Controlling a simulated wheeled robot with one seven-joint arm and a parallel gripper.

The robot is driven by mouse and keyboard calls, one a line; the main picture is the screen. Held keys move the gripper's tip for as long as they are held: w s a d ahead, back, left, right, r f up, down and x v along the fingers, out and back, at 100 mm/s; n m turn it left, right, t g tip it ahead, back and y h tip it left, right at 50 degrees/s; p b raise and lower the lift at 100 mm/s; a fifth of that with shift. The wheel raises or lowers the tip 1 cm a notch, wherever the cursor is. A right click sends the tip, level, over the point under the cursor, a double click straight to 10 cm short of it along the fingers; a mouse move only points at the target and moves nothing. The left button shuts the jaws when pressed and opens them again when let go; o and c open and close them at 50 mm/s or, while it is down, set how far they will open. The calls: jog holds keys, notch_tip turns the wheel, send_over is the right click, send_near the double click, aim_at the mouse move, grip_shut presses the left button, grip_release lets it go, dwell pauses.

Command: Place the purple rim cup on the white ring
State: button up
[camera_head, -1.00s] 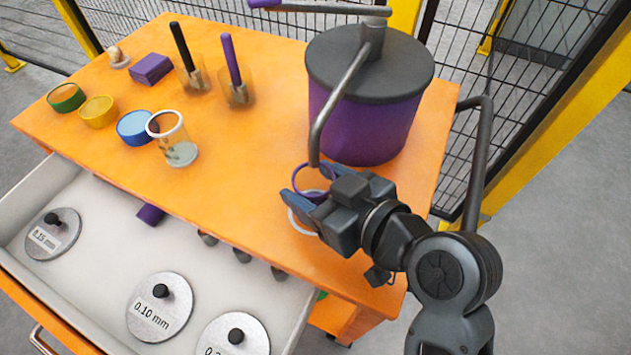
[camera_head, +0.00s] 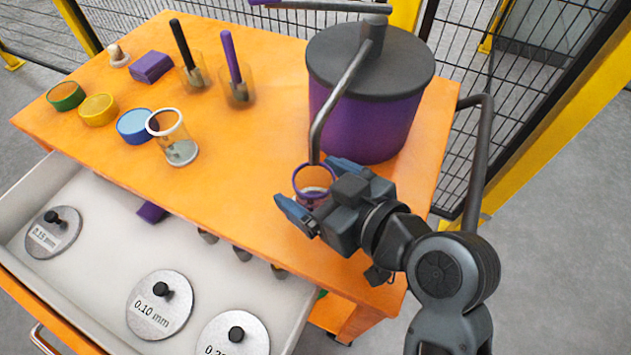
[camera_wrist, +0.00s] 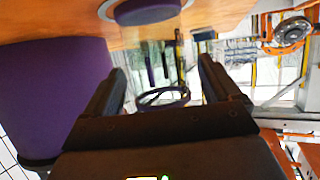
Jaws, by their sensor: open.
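The purple rim cup (camera_head: 314,168) is a clear cup with a purple rim, standing upright near the right front of the orange table, below the spout of the purple tank. My gripper (camera_head: 309,186) is open, with one blue finger on each side of the cup. In the wrist view, the purple rim (camera_wrist: 163,107) shows between the spread dark fingers (camera_wrist: 158,85). The white ring is not distinct now; the cup and my near finger cover the spot where its pale edge showed earlier. I cannot see how the cup's base meets it.
The purple tank (camera_head: 360,120) with its bent grey spout (camera_head: 335,105) stands close behind my gripper. A white-rimmed cup (camera_head: 181,152), coloured lids and two pen holders stand left. The open drawer (camera_head: 90,205) holds labelled discs. The table's middle is clear.

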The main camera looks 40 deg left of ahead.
jog(key=shift+d+r, duration=0.2)
jog(key=shift+d, duration=0.15)
jog(key=v, duration=1.1)
jog(key=shift+d, duration=0.15)
jog(key=shift+s, duration=0.1)
